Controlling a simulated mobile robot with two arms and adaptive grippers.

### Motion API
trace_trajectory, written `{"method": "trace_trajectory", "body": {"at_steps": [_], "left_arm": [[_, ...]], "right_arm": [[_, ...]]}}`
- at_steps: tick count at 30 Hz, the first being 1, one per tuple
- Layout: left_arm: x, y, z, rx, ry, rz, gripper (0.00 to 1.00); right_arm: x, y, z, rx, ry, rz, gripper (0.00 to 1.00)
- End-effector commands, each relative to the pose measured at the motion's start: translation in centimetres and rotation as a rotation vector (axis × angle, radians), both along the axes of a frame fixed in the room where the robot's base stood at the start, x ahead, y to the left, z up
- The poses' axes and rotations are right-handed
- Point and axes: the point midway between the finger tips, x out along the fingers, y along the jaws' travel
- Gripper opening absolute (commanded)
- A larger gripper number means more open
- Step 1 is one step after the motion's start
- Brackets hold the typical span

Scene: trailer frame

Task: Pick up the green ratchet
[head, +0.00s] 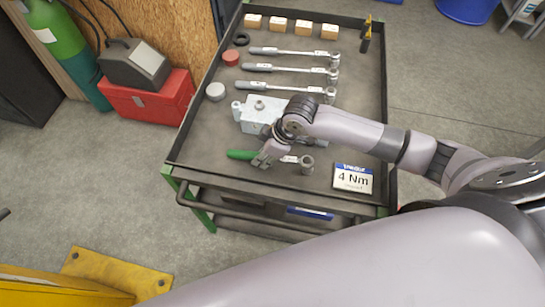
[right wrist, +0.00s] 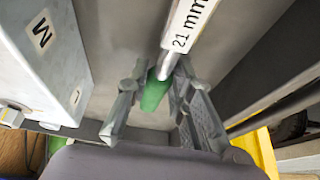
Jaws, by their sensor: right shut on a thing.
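The green ratchet (head: 240,155) lies across the front part of the cart top, its green handle to the left and its socket head (head: 307,164) to the right. My right gripper (head: 268,157) is over the ratchet, with its fingers around it near the handle. In the right wrist view the green handle (right wrist: 154,94) sits between the two fingers (right wrist: 160,85), and the shaft carries a "21 mm" label. The gripper is shut on the ratchet and hides part of it in the head view. My left gripper is not in view.
A grey metal block (head: 258,112) stands just behind the gripper. A "4 Nm" sign (head: 353,179) is at the front right of the cart (head: 215,165). Several grey-handled wrenches (head: 290,68) and wooden blocks (head: 277,25) are farther back. A red toolbox (head: 150,103) stands left on the floor.

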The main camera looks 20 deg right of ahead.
Motion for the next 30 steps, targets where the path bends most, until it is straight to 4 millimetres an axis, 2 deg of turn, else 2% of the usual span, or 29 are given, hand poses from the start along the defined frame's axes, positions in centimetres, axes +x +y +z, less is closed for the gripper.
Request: {"method": "trace_trajectory", "body": {"at_steps": [20,26,30], "left_arm": [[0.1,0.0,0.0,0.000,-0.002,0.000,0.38],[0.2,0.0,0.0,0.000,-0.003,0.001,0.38],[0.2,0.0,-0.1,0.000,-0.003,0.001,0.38]], "right_arm": [[0.1,0.0,0.3,0.001,-0.004,0.000,0.00],[0.1,0.0,2.0,0.003,-0.005,0.000,0.00],[0.2,0.0,4.7,0.003,-0.008,0.001,0.00]]}}
